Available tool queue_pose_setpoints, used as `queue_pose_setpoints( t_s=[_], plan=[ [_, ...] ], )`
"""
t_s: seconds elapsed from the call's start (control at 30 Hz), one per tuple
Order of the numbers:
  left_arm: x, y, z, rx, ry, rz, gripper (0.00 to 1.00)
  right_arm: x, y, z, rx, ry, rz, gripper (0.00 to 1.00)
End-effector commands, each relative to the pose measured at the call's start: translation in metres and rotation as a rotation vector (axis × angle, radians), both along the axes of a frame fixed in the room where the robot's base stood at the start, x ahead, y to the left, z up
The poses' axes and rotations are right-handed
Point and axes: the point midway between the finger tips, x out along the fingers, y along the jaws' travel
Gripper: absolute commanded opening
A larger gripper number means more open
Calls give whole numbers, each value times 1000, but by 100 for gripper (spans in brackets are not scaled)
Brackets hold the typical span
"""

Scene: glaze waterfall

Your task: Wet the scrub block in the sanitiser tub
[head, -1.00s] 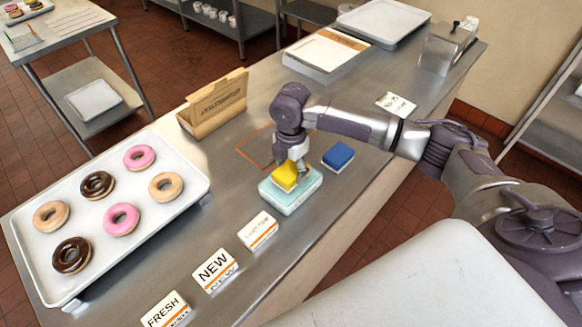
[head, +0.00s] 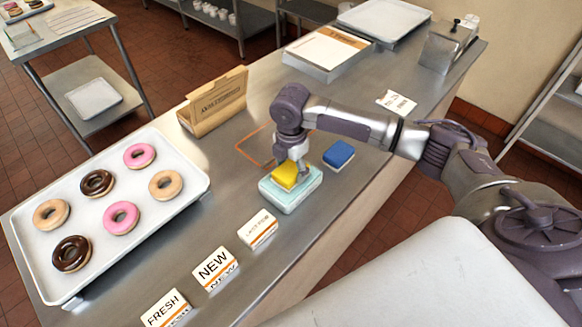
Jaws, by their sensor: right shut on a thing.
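The scrub block is most likely the yellow block (head: 284,175) in my right gripper (head: 295,167), which is shut on it. The block is low over or on the pale blue liquid of the sanitiser tub (head: 290,204), a shallow white-rimmed tub on the steel counter. I cannot tell how deep its underside sits, since the gripper and block hide that part of the tub. A blue block (head: 339,155) lies on the counter just right of and behind the tub. My left gripper is not in view.
A white tray of donuts (head: 190,203) fills the counter's left. Label cards FRESH (head: 166,308), NEW (head: 214,267) and a third (head: 258,229) stand along the front. A brown cardboard box (head: 213,103) stands behind. An orange outline (head: 247,148) marks the counter.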

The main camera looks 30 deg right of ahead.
Motion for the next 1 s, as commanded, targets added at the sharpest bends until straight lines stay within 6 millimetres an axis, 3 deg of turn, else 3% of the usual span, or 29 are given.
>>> queue_pose_setpoints(
  t_s=[1.0],
  plan=[
    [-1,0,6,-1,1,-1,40,-1,0,-2,-1,3,0,34]
  ],
)
